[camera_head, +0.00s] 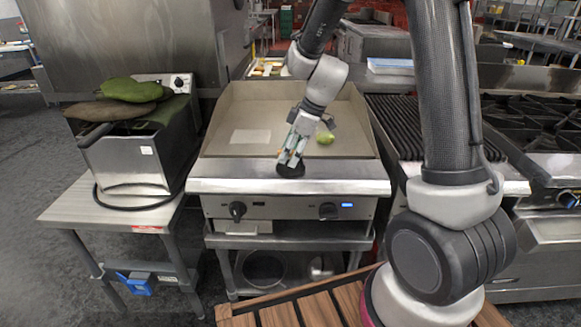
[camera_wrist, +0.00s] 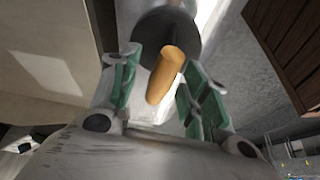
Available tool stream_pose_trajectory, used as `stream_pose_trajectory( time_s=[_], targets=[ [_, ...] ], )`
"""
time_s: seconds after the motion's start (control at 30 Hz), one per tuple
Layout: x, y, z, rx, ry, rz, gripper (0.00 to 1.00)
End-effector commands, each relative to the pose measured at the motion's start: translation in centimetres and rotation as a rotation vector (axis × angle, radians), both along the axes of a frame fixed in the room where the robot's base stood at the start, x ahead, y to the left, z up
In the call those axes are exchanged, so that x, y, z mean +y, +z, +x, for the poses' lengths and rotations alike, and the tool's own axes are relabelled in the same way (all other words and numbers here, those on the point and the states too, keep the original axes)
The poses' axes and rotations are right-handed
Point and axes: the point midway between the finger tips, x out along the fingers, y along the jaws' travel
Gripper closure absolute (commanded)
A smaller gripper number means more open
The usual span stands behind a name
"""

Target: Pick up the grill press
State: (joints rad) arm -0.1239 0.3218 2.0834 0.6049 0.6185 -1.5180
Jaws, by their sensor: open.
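The grill press is a dark round disc (camera_head: 290,170) with an orange-brown wooden handle (camera_wrist: 168,70). It sits on the front steel ledge of the griddle, and my gripper (camera_head: 292,154) hides most of it in the head view. In the wrist view my gripper's green-padded fingers stand open on either side of the handle, with a visible gap at each side. The disc (camera_wrist: 157,22) lies beyond the fingertips. I cannot tell how deep the handle sits between the fingers.
The griddle plate (camera_head: 240,110) lies behind the ledge, with a pale square sheet (camera_head: 250,136) and a green round item (camera_head: 325,138) on it. A fryer (camera_head: 125,160) topped with green and brown mitts stands left. A ribbed grill (camera_head: 396,120) and burners (camera_head: 540,125) are right.

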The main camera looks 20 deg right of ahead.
Motion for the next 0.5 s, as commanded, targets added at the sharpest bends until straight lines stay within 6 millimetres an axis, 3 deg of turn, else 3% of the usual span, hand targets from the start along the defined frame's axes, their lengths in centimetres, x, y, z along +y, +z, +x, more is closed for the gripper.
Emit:
stream_pose_trajectory(
  time_s=[0.23,0.4,0.5],
  targets=[
    [0.09,-0.15,0.03,0.0,0.0,0.001,0.56],
    [0.08,-0.15,0.02,0.0,0.0,0.0,0.87],
    [0.08,-0.15,0.02,0.0,-0.001,0.0,1.0]
  ],
)
